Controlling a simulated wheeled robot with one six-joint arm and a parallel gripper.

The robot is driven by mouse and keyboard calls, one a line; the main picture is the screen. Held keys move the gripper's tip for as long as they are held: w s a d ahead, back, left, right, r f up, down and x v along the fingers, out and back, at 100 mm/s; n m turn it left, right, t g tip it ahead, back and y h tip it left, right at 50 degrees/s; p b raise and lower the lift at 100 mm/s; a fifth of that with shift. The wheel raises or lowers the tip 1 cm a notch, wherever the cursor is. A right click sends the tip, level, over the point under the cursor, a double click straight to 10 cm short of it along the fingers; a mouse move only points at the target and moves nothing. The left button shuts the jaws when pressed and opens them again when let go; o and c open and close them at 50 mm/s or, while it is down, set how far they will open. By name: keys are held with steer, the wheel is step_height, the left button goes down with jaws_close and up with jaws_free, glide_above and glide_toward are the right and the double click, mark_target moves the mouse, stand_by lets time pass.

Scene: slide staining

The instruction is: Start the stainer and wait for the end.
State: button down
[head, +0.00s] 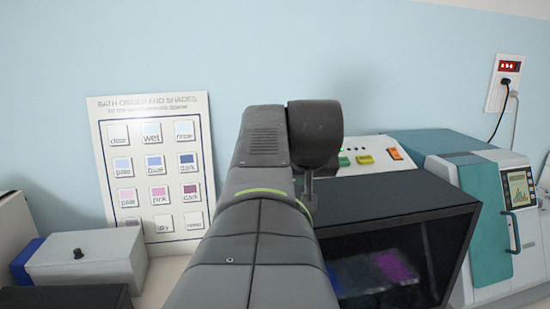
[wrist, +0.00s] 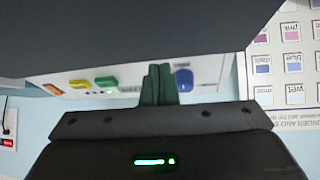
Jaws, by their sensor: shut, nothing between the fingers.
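A white control panel (head: 352,142) behind a dark open-fronted box (head: 395,205) carries a green button (head: 344,160), a yellow button (head: 365,159) and an orange button (head: 395,153). In the upside-down wrist view the panel also shows a blue knob (wrist: 184,79). My gripper (wrist: 158,70) is shut and empty, its dark fingers together in front of the panel. They appear between the green button and the blue knob, overlapping the knob's edge; I cannot tell whether they touch anything. In the head view my arm hides the fingers and the knob. Blue and magenta patches show dimly inside the box.
A teal and white machine (head: 487,215) with a screen and handle stands at right, below a wall socket (head: 503,84). A chart of bath order and shades (head: 152,106) stands against the wall at left. A grey lidded box (head: 88,262) stands before it.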

steer(key=shift+w+d, duration=0.1)
steer(key=shift+w+d+m, duration=0.15)
steer(key=shift+d+m, duration=0.05)
steer(key=shift+m, duration=0.3)
steer(key=w+d+m+h, duration=0.1)
steer(key=m, duration=0.1)
steer(key=w+d+r+m+h+b, duration=0.1)
steer(key=w+m, duration=0.1)
steer(key=m, duration=0.1)
steer(key=w+d+r+m+g+h+b, duration=0.1)
steer(key=w+d+m+h, duration=0.1)
steer(key=m, duration=0.1)
steer(key=shift+r, duration=0.15)
steer(key=w+d+r+m+h+b, duration=0.1)
steer(key=w+r+m+h, duration=0.5)
steer(key=m, duration=0.6)
steer(key=shift+w+d+r+m+b, duration=0.2)
steer(key=shift+w+d+m+b, duration=0.1)
steer(key=shift+d+b, duration=0.05)
